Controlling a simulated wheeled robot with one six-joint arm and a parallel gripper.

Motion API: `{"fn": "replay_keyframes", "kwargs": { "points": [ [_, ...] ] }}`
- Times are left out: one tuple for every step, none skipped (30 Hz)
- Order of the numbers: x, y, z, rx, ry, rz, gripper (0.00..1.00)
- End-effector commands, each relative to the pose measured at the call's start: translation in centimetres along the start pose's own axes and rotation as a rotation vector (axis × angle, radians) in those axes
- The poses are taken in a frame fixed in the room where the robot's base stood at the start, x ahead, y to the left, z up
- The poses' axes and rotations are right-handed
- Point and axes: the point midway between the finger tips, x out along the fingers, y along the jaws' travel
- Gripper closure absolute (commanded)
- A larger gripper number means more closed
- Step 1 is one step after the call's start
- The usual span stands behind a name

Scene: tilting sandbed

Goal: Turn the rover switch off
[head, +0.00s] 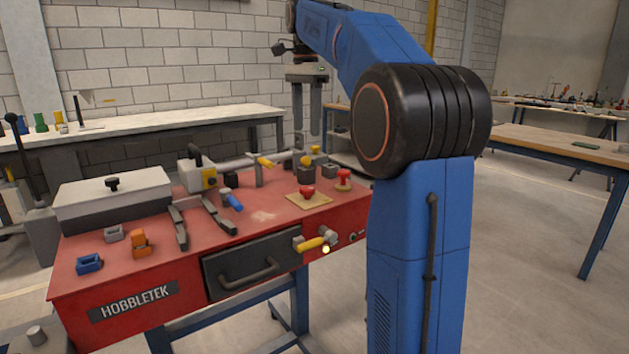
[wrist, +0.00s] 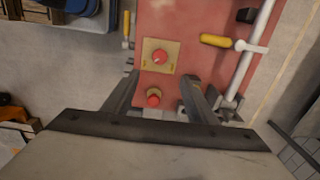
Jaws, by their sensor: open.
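No label reading "rover" is legible, so I cannot tell which control is the rover switch. On the red bench's right end, a red knob (head: 307,191) sits on a yellowish square plate; this knob also shows in the wrist view (wrist: 159,56). A second red mushroom-shaped knob (head: 343,176) stands beside it on a smaller base and appears between my fingers in the wrist view (wrist: 153,96). My gripper (head: 306,140) is open and empty, pointing down, above the back right of the bench. In the wrist view my gripper (wrist: 160,78) frames the knobs from above, touching neither.
A pale pipe (head: 232,163) with yellow-handled valves runs along the bench's back. A yellow lever (head: 315,243) juts from the front beside a dark drawer (head: 250,268). A white lidded box (head: 112,192), clamps and small blocks occupy the left. A wooden table (head: 560,140) stands right.

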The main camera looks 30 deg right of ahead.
Motion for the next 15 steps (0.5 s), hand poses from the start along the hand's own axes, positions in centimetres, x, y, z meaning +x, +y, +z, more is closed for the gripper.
{"fn": "replay_keyframes", "kwargs": {
  "points": [
    [0.1, -0.1, -0.1, 0.004, -0.001, 0.001, 0.48],
    [0.3, -0.1, -0.1, 0.005, -0.001, 0.002, 0.48],
    [0.5, 0.0, -0.1, 0.005, -0.001, 0.002, 0.48],
    [0.8, 0.0, -0.1, 0.005, -0.001, 0.002, 0.48],
    [1.1, 0.0, 0.0, 0.004, -0.001, 0.002, 0.48],
    [1.7, 0.0, 0.0, 0.004, -0.001, 0.002, 0.48],
    [2.1, 0.0, 0.0, 0.004, -0.001, 0.003, 0.48],
    [2.6, 0.0, 0.0, 0.004, -0.001, 0.003, 0.48],
    [3.3, 0.0, 0.0, 0.003, -0.001, 0.003, 0.48],
    [3.9, 0.0, 0.0, 0.003, -0.001, 0.004, 0.48],
    [4.4, 0.0, 0.0, 0.003, -0.001, 0.003, 0.48],
    [5.1, 0.0, 0.0, 0.003, -0.001, 0.004, 0.48],
    [5.6, 0.0, 0.0, 0.003, -0.001, 0.003, 0.48],
    [6.2, 0.1, 0.0, 0.003, -0.001, 0.004, 0.48],
    [6.9, 0.0, 0.0, 0.003, -0.001, 0.003, 0.48]
  ]
}}
